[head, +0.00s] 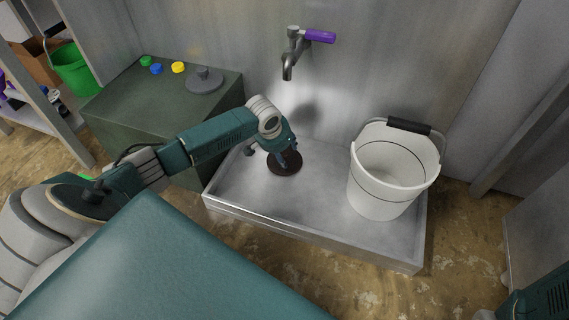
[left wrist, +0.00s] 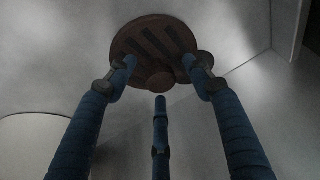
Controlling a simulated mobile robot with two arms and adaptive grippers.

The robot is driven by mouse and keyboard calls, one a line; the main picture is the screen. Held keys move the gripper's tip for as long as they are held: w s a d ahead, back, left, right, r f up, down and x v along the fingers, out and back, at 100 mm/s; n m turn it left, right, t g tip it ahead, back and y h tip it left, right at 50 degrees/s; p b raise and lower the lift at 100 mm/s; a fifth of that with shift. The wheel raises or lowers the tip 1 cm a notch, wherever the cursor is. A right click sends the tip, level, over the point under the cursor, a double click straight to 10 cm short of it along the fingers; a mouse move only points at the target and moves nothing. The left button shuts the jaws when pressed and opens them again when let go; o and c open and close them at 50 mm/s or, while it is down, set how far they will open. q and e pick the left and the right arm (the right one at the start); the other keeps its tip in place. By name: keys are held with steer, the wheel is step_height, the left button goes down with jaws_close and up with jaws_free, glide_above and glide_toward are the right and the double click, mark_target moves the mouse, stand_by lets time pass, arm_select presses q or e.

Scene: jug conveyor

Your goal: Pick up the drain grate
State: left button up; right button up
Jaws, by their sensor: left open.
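The drain grate (head: 287,169) is a dark brown round disc lying in the metal sink basin below the tap. In the left wrist view the grate (left wrist: 150,34) shows dark slots and small round brown knobs. My left gripper (head: 290,160) is just above the grate, pointing down, and hides part of it. In the left wrist view the blue fingers of this gripper (left wrist: 160,76) are spread apart, with the tips near the grate's near edge. I cannot tell whether any finger touches it. My right gripper is not in view.
A white bucket (head: 372,194) with a black-gripped handle stands in the basin (head: 318,231) on the right. A tap (head: 291,55) with a purple lever is on the wall above. A dark green cabinet (head: 130,103) on the left holds a grey lid (head: 205,84) and coloured caps.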

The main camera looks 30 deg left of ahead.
arm_select(q)
jaws_close()
steer(key=shift+r, duration=0.1)
stand_by(0.3)
